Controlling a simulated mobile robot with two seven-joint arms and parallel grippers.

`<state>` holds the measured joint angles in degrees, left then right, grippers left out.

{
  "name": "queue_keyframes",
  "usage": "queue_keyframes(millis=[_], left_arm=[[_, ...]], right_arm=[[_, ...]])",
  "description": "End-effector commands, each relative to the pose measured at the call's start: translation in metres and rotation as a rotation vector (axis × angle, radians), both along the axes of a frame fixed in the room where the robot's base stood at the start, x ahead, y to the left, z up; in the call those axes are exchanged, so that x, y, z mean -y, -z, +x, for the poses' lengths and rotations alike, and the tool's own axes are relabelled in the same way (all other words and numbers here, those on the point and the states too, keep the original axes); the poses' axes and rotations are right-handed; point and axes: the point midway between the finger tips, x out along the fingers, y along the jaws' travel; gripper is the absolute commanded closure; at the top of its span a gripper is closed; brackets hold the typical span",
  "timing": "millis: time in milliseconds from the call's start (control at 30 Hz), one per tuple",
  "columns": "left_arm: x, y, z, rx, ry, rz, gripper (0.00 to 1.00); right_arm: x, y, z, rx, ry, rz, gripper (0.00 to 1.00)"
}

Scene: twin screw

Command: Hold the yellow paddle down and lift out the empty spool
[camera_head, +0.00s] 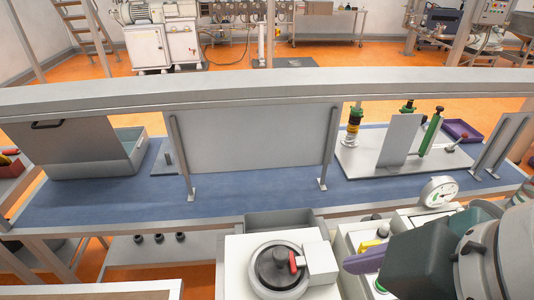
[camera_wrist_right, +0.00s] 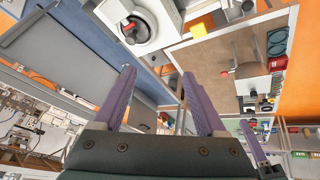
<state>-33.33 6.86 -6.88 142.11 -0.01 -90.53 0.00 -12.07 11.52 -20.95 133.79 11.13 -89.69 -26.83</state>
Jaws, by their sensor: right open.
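A small yellow part (camera_head: 370,246), which may be the yellow paddle, shows on the pale machine at the front, partly hidden by my right arm. A stacked yellow-and-dark piece (camera_head: 353,125) stands on a grey plate at the back right; I cannot tell whether it is the empty spool. My right gripper (camera_head: 364,262) has purple fingers and is beside the yellow part in the head view. In the right wrist view its fingers (camera_wrist_right: 162,95) are apart with nothing between them. My left gripper is in neither view.
A white unit with a black disc and red knob (camera_head: 280,268) is at the front. A dial gauge (camera_head: 438,192) stands right of it. A grey upright panel (camera_head: 255,140) and a bin (camera_head: 125,150) are on the blue bench. The left bench front (camera_head: 100,203) is clear.

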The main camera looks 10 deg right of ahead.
Motion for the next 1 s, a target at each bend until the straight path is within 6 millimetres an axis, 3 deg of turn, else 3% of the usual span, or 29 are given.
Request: queue_keyframes(millis=[33,100,233,367,500,700,867,1000], left_arm=[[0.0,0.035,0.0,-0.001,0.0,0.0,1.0],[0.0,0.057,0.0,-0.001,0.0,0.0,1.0],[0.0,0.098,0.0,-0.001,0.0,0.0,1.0],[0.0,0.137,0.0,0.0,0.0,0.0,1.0],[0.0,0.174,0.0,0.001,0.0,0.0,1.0],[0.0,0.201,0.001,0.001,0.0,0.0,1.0],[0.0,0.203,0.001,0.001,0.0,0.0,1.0],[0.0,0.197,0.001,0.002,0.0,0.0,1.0]], right_arm=[[-0.019,0.023,0.018,0.08,-0.193,-0.04,0.26],[-0.043,0.033,0.032,0.18,-0.474,-0.114,0.26],[-0.071,0.055,0.054,0.348,-0.968,-0.303,0.26],[-0.075,0.083,0.076,0.464,-1.419,-0.536,0.26],[-0.057,0.107,0.102,0.503,-1.819,-0.781,0.26],[-0.027,0.118,0.13,0.465,-2.147,-0.983,0.26],[-0.018,0.118,0.137,0.448,-2.226,-1.025,0.26],[-0.02,0.13,0.142,0.446,-2.23,-1.022,0.26]])
